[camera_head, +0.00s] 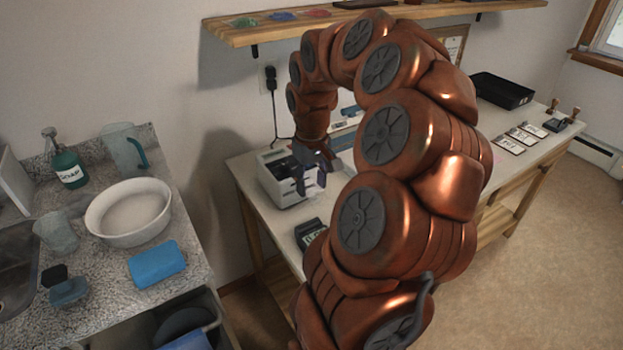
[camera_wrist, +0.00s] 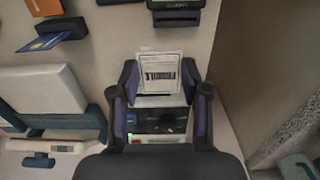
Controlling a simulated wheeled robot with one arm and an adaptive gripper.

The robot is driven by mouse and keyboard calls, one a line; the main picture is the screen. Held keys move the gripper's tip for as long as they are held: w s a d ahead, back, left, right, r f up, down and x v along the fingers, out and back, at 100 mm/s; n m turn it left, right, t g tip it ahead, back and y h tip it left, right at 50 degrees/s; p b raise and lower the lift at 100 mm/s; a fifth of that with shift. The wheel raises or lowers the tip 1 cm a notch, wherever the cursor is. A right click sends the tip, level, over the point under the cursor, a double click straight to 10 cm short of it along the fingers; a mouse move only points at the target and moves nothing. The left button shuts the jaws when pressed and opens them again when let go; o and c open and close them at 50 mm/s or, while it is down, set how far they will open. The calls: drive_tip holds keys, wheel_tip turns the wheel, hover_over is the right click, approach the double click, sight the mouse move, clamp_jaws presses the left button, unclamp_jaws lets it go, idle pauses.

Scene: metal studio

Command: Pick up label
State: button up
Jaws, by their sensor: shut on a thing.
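The label (camera_wrist: 159,70) is a small white sheet with a black barcode, between my gripper's fingertips in the wrist view. My gripper (camera_wrist: 160,78) is shut on it, one dark finger at each side edge. The label stands at the front of the label printer (camera_wrist: 162,122), whose dark panel and small green light show between the fingers. I cannot tell whether the label is clear of the printer slot. In the head view my gripper (camera_head: 312,172) is right at the white printer (camera_head: 279,190) on the table, and the label is hard to make out.
A dark calculator-like device (camera_head: 309,232) lies in front of the printer. A black tray (camera_head: 502,90) and several cards (camera_head: 522,136) sit farther right. A wall shelf (camera_head: 250,32) hangs above. A counter with a white bowl (camera_head: 129,212) stands left, across a gap.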

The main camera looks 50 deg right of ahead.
drive_tip(key=s+a+r+b, duration=0.1)
drive_tip(key=s+a+b, duration=0.1)
drive_tip(key=s+a, duration=0.6)
drive_tip(key=shift+s+a, duration=0.25)
drive_tip(key=shift+a, duration=0.45)
